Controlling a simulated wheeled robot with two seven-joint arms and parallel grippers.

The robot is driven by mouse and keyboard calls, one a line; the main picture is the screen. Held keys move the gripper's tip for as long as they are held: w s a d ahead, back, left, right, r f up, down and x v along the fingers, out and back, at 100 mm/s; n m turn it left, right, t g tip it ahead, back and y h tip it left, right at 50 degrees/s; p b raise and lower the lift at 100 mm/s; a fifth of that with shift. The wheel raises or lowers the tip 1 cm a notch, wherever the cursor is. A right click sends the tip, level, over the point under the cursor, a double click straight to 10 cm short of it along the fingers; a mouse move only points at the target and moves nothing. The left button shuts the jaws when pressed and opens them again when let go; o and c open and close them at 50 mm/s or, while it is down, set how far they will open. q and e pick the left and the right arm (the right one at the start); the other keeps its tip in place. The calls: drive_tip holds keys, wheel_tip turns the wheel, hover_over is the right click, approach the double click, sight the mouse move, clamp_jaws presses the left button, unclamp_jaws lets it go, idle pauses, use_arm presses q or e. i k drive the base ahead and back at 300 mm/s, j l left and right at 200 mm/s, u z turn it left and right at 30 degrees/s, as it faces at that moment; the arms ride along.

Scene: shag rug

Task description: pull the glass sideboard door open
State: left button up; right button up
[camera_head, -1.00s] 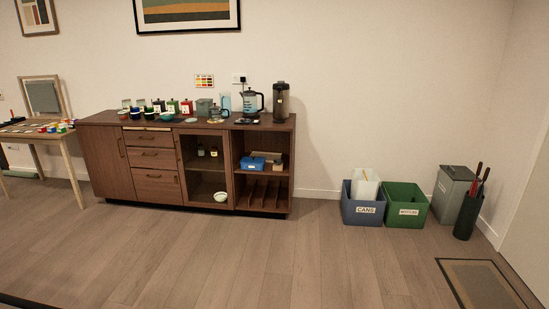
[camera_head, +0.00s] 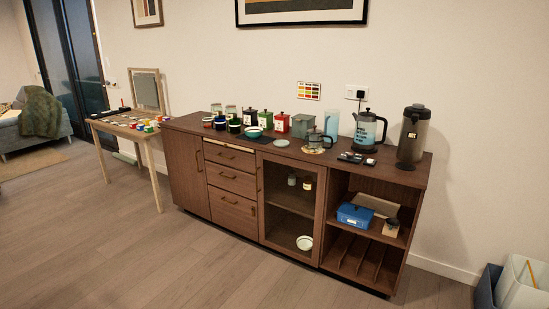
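The wooden sideboard (camera_head: 184,168) stands against the wall in the middle of the head view. Its glass door (camera_head: 290,222) is right of the three drawers and looks shut in its wooden frame. A slim vertical handle (camera_head: 258,179) is at the door's left edge. Through the glass I see small jars (camera_head: 307,184) on a shelf and a pale bowl (camera_head: 304,243) at the bottom. Neither of my grippers is in view.
Canisters, a kettle (camera_head: 369,130) and a tall dark dispenser (camera_head: 412,135) stand on the sideboard top. An open compartment right of the door holds a blue box (camera_head: 355,215). Bins (camera_head: 522,285) are at the lower right. The floor (camera_head: 200,265) in front is clear.

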sight(321, 170)
drive_tip(key=i+j+u, duration=0.25)
drive_tip(key=i+u, duration=0.15)
drive_tip(key=i, duration=0.2)
drive_tip(key=i+u, duration=0.4)
drive_tip(key=i, duration=0.25)
drive_tip(key=i+l+u, duration=0.15)
drive_tip(key=i+u, duration=0.25)
drive_tip(key=i, duration=0.25)
